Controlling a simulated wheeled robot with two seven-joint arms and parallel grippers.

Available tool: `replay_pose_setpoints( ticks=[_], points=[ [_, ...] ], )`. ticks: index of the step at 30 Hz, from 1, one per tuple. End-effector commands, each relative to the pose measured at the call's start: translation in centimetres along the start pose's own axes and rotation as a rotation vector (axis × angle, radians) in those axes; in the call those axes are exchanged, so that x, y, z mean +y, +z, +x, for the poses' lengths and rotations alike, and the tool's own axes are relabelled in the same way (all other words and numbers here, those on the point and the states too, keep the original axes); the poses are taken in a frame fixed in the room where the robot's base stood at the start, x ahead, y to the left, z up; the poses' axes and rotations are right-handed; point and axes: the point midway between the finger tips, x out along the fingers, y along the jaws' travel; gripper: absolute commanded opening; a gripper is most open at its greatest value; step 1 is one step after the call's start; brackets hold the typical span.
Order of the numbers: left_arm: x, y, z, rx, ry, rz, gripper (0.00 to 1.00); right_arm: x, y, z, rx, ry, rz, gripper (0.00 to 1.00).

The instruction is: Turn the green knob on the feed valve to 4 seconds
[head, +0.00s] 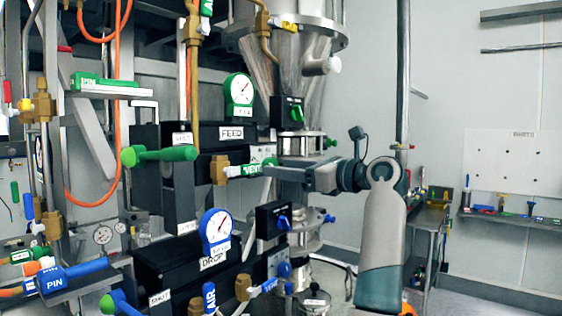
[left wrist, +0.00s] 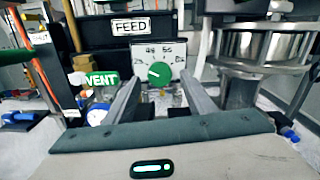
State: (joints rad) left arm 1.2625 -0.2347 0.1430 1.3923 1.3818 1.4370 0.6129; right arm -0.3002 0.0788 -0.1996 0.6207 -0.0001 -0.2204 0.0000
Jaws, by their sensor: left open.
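The green round knob (left wrist: 160,73) sits on a white numbered dial plate (left wrist: 173,52) to the lower right of the FEED label (left wrist: 135,27) in the left wrist view. A pale mark on the knob points toward the left; the numbers are too small to read surely. My left gripper (left wrist: 158,82) is open, with one finger on each side of the knob; contact cannot be told. In the head view my left gripper (head: 268,171) reaches leftward to the FEED valve's right side, where the knob is mostly hidden. My right gripper is not in view.
The green VENT handle (head: 250,170) is close beside the fingertips. Above is a black box with a green switch (head: 297,114); below is one with a blue switch (head: 284,222). The steel hopper column (head: 302,60) stands behind. Open floor lies to the right.

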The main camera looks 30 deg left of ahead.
Motion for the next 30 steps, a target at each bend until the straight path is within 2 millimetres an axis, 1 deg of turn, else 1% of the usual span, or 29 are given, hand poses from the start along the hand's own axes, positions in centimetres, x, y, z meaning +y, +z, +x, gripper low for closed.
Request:
replay_pose_setpoints(
  ticks=[1,5,15,20,21,30],
  points=[
    [0.01,0.15,0.49,0.000,0.001,0.001,0.50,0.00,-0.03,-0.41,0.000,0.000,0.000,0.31],
    [0.02,0.01,1.21,0.001,0.001,0.000,0.50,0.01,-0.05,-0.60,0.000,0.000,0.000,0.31],
    [0.02,-0.07,1.37,0.000,0.000,0.000,0.50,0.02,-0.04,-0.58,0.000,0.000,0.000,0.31],
    [0.02,-0.05,1.35,0.000,0.000,0.000,0.12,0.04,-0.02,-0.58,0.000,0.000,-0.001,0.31],
    [0.02,-0.05,1.35,0.000,0.000,0.000,0.09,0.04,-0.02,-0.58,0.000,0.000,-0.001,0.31],
    [0.02,-0.07,1.34,0.001,0.000,0.021,0.09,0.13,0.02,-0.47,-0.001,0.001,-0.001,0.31]
  ],
)
